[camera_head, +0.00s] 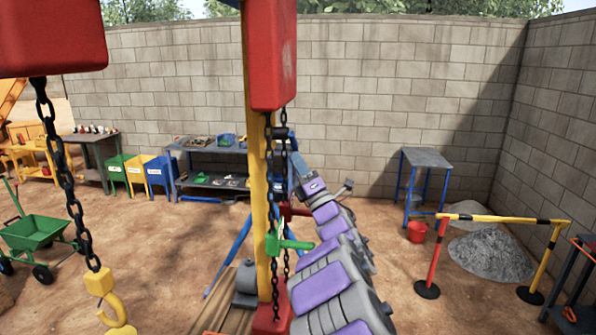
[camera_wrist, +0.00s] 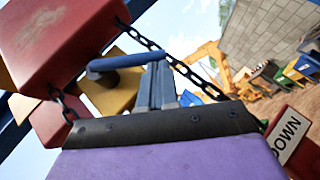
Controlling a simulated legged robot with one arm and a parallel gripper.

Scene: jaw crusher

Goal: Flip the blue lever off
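The blue lever (camera_wrist: 118,63) shows in the wrist view as a short bar with a rounded left end, beside a yellow block and under red blocks. Its right end meets the tips of my gripper (camera_wrist: 158,72) in the picture. The two grey fingers stand close together, and my gripper looks shut. I cannot tell whether the tips touch the lever. In the head view my gripper (camera_head: 300,168) is at the end of the purple and grey arm, right of the yellow post (camera_head: 259,160). I cannot make out the blue lever there.
A green lever (camera_head: 290,244) sticks out from the post below my gripper. Chains (camera_head: 271,190) hang beside the post from a red block (camera_head: 271,55). A sign reading DOWN (camera_wrist: 292,136) is at the right in the wrist view. A barrier (camera_head: 500,219) stands at the right.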

